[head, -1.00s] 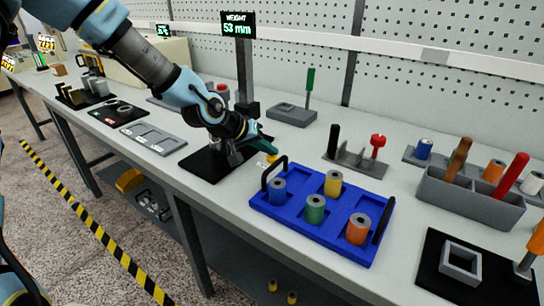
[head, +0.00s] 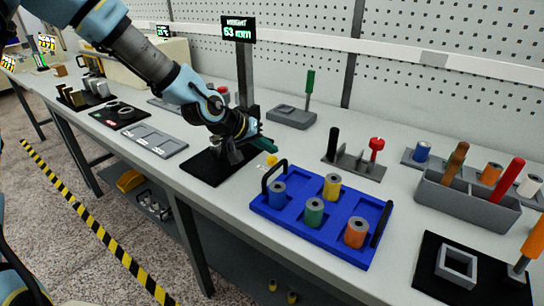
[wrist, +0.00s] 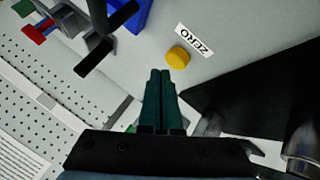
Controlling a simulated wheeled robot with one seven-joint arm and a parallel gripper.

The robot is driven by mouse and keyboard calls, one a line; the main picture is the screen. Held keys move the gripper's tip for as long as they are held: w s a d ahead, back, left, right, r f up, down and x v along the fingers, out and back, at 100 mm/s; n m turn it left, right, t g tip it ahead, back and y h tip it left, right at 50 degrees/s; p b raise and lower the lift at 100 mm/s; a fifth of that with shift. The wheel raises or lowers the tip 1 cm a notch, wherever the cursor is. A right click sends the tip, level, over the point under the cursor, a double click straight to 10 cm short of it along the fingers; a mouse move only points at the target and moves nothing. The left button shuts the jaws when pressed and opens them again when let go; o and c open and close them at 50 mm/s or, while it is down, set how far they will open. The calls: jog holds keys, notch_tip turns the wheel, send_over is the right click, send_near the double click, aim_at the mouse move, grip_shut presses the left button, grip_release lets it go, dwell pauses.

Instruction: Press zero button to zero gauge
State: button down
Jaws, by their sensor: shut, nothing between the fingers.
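The zero button is a small yellow round knob (wrist: 178,57) beside a white ZERO label (wrist: 194,41) in the wrist view. In the head view the yellow button (head: 272,160) sits on the bench to the right of the gauge's black base. My gripper (wrist: 161,75) is shut and empty, its green fingertips close to the button in the wrist view; I cannot tell whether they touch it. In the head view my gripper (head: 268,145) appears just above the button. The gauge display (head: 238,27) on its post reads 53 mm. The gauge's black base (head: 208,172) lies partly under my arm.
A blue tray (head: 300,236) with several spools stands right of the button, its black handle (head: 266,176) close by. A grey rack (head: 352,166) holding black and red tools stands behind the tray.

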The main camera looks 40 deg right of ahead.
aim_at(269, 161)
notch_tip(269, 161, up, 5)
jog(key=p, duration=0.4)
jog(key=shift+r+p, duration=0.1)
jog(key=shift+p, duration=0.2)
jog(key=shift+a, duration=0.1)
dwell(0.7)
